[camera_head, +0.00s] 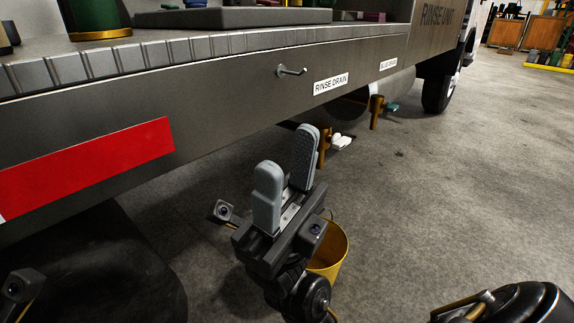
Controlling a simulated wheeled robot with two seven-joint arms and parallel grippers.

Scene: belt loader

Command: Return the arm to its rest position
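My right gripper (287,163) is in the middle of the view, pointing up and away below the truck bed's edge. Its two grey fingers stand apart with a clear gap, and nothing shows between them. Its fingers partly cover a brass drain fitting (324,148) with a white handle (342,141); I cannot tell whether they touch it. A yellow bucket (333,250) on the floor is partly hidden behind the gripper. My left gripper's fingers are not in view. Dark arm parts of mine show at the lower right.
The truck side (215,115) runs across above the gripper, with a "RINSE DRAIN" label (331,84) and a metal peg (291,71). A dark tyre (90,265) is at lower left. The concrete floor at right is open.

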